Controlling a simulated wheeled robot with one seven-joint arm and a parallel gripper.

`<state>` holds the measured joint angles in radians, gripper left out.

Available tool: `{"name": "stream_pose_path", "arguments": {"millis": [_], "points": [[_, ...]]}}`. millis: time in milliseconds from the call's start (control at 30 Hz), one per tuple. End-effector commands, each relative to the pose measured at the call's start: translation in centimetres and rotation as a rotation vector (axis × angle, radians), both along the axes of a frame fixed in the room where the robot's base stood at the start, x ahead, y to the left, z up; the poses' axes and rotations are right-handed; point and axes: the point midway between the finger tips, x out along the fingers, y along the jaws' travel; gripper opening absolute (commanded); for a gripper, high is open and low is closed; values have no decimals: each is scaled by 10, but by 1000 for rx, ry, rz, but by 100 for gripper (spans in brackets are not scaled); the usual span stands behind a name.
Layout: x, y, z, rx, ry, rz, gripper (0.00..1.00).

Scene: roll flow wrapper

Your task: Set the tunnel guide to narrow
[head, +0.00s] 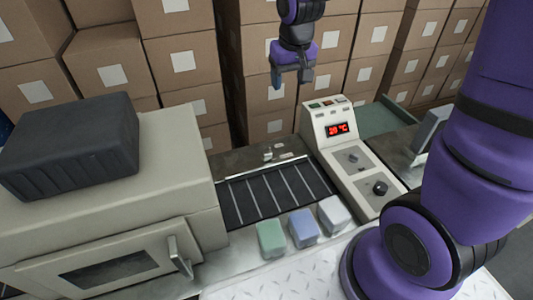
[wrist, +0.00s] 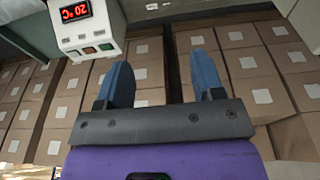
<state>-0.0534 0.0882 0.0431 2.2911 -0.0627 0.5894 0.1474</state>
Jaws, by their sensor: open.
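My gripper (head: 291,78) hangs in the air behind the machine, in front of the stacked boxes. Its two blue fingers are apart and empty, and they also show in the wrist view (wrist: 162,72). In the head view a small metal fitting (head: 268,154) sits on the rail behind the dark slatted conveyor (head: 272,193). It may be the tunnel guide, but it is too small to read its setting. My gripper is above and behind it, not touching. A black knob (head: 380,188) and a smaller dial (head: 353,158) sit on the control panel (head: 345,170).
A red temperature display (head: 338,129) stands above the panel; it shows in the wrist view too (wrist: 76,12). A beige housing (head: 130,200) with a door handle (head: 179,257) is at left.

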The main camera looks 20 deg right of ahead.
Motion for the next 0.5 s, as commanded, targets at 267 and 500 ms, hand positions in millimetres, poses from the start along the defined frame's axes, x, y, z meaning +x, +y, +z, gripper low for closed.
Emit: {"name": "stream_pose_path", "arguments": {"millis": [267, 500], "points": [[43, 18, -96, 5, 96, 3, 62], [60, 30, -168, 11, 154, 4, 62]]}}
